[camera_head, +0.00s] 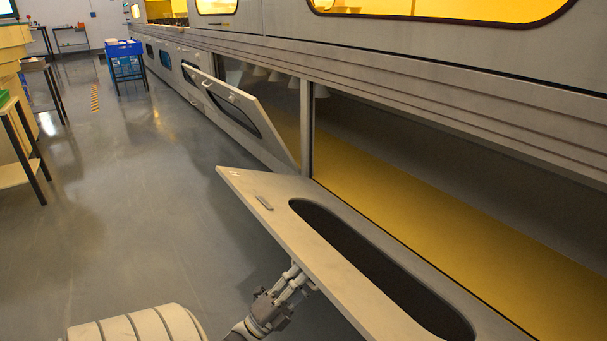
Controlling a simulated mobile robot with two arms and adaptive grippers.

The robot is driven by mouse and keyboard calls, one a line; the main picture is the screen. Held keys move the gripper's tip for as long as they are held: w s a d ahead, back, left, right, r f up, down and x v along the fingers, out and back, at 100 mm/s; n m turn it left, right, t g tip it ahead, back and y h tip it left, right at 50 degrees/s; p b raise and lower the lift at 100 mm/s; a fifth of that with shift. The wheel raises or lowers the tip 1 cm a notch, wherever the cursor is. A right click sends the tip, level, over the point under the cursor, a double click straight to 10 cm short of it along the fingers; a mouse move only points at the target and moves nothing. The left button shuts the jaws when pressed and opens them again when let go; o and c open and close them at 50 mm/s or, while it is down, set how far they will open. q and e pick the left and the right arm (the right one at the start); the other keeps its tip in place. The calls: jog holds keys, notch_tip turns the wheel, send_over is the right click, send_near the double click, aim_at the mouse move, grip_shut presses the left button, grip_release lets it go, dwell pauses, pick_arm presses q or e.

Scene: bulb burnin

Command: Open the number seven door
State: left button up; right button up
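The nearest lower door (262,201), a grey panel with a long dark oval window, hangs swung down and outward at a slant from the long machine. A small handle or latch shows near its left end. I cannot read any number on it. My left gripper (294,278) is at this door's lower outer edge, with its fingertips at or partly under the panel. I cannot tell whether it touches or grips the edge. A second door (236,103), just beyond, also hangs tilted outward. My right gripper is not in view.
The grey machine (400,72) runs along the right with yellow-lit upper windows. Its open bay shows a yellow floor (400,205). A blue crate on a stand (125,50) is far back. A table (14,173) stands left. The grey floor between is clear.

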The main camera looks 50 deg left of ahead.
pick_arm(q)
jog(key=d+v, duration=0.1)
jog(key=v, duration=1.1)
jog(key=shift+a, duration=0.4)
jog(key=shift+s, duration=0.1)
